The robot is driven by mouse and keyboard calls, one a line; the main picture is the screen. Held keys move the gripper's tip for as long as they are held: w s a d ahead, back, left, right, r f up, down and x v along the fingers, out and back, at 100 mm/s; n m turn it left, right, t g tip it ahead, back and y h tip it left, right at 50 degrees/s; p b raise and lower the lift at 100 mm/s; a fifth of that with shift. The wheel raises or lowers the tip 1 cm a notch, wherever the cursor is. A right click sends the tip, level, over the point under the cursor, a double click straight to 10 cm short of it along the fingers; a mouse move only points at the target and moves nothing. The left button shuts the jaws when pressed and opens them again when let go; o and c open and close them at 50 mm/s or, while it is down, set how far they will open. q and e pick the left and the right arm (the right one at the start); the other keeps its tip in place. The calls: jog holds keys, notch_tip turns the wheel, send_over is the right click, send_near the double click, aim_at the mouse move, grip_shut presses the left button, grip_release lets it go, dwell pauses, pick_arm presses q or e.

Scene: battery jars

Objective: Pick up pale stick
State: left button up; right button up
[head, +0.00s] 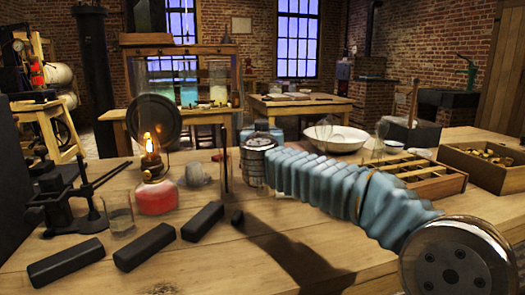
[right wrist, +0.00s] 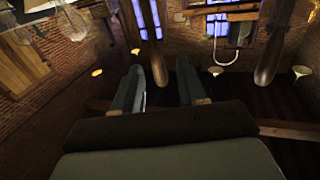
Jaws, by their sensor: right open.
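A thin, light-brown stick (head: 413,101) stands nearly upright at a dark box (head: 410,133) on the back right of the table; it is the only pale stick I can make out. My right arm, in a blue pleated sleeve, reaches from the lower right to the table's middle. Its hand is mostly hidden behind the metal cuff in the head view. In the right wrist view my right gripper (right wrist: 160,70) is open, with nothing between its fingers and no stick near it. My left gripper is not in view.
Dark blocks (head: 68,263) lie along the front left. A lit oil lamp (head: 154,193), a glass (head: 119,220) and a black stand (head: 62,213) are behind them. A white bowl (head: 336,138), a divided wooden tray (head: 440,186) and a wooden box (head: 484,174) stand behind my right arm.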

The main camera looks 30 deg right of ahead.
jog(key=shift+x, duration=0.75)
grip_shut()
